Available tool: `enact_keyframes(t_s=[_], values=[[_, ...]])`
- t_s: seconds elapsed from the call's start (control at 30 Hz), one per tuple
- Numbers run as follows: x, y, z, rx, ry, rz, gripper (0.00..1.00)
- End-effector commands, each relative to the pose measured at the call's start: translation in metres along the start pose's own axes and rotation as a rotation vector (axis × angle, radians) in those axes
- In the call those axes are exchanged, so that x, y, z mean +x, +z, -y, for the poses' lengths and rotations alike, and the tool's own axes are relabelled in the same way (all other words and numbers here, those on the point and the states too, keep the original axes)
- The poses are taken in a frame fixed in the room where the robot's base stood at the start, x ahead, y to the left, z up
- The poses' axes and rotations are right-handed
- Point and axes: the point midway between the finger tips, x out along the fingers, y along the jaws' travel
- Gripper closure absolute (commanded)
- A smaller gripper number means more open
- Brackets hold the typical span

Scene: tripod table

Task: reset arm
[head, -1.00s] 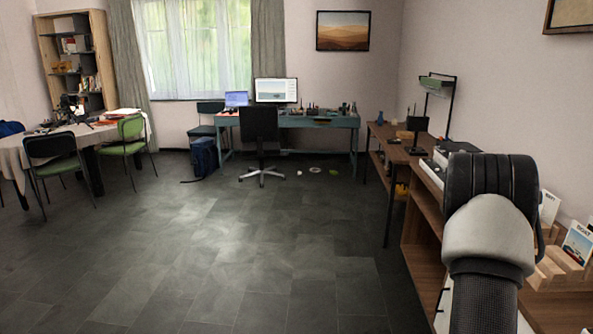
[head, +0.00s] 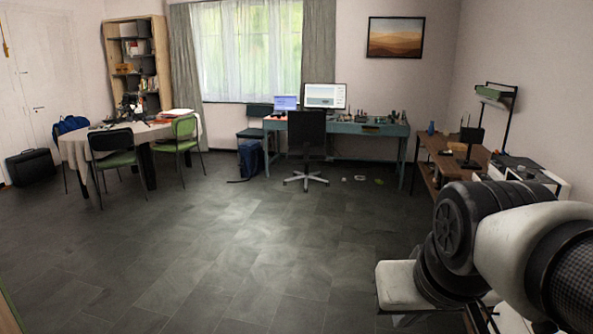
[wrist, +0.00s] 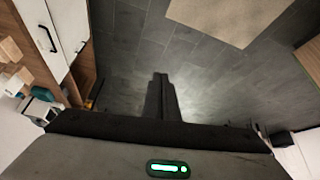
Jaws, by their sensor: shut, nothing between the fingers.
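My gripper (wrist: 160,80) shows in the wrist view with its two dark fingers together, shut and empty, over the dark tiled floor. In the head view my arm fills the lower right, bent in front of the side furniture. The gripper's fingers cannot be made out in the head view.
The grey tiled floor (head: 230,240) is open in the middle. A cloth-covered table (head: 72,150) with green chairs stands at the left. A blue desk (head: 360,131) with an office chair (head: 306,135) is at the back. A brown side table (head: 436,151) stands at the right.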

Motion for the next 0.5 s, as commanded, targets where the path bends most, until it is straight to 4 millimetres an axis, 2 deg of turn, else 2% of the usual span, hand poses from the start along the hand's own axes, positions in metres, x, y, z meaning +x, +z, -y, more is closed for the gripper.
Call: enact_keyframes(t_s=[0.13,0.2,0.37,0.5], values=[[-0.006,0.039,0.018,-0.031,-0.037,0.007,1.0],[-0.03,0.022,0.016,-0.027,-0.034,0.01,1.0],[-0.06,0.005,0.015,-0.026,-0.033,0.011,1.0],[-0.093,-0.014,0.014,-0.026,-0.033,0.01,1.0]])
